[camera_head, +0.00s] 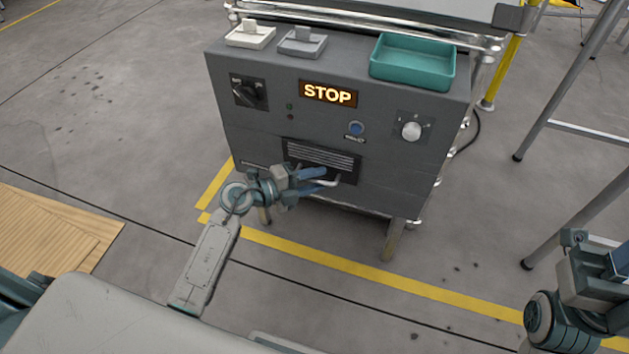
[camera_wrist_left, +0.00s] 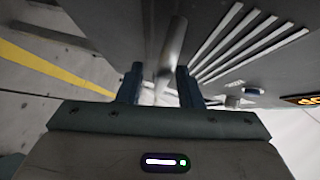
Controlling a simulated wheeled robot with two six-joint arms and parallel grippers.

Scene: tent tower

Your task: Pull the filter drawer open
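The filter drawer (camera_head: 320,155) has a dark slatted front low on the grey cabinet. Its slats also show in the wrist view (camera_wrist_left: 235,45). The drawer looks about flush, but my gripper covers its lower part. A pale bar handle (camera_head: 328,183) stands out from it; in the wrist view the handle (camera_wrist_left: 172,45) runs down between my fingers. My left gripper (camera_head: 314,181) is open, its blue fingers on either side of the handle, with a gap showing on one side. My right arm's end (camera_head: 598,270) is at the lower right, its fingertips not clearly shown.
The cabinet (camera_head: 225,105) carries a lit STOP sign (camera_head: 328,93), a black switch (camera_head: 249,92), a round knob (camera_head: 411,131) and a blue button (camera_head: 356,128). A teal tray (camera_head: 413,62) sits on top. Yellow floor tape (camera_head: 340,268) runs in front. Metal legs (camera_head: 560,95) stand at right.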

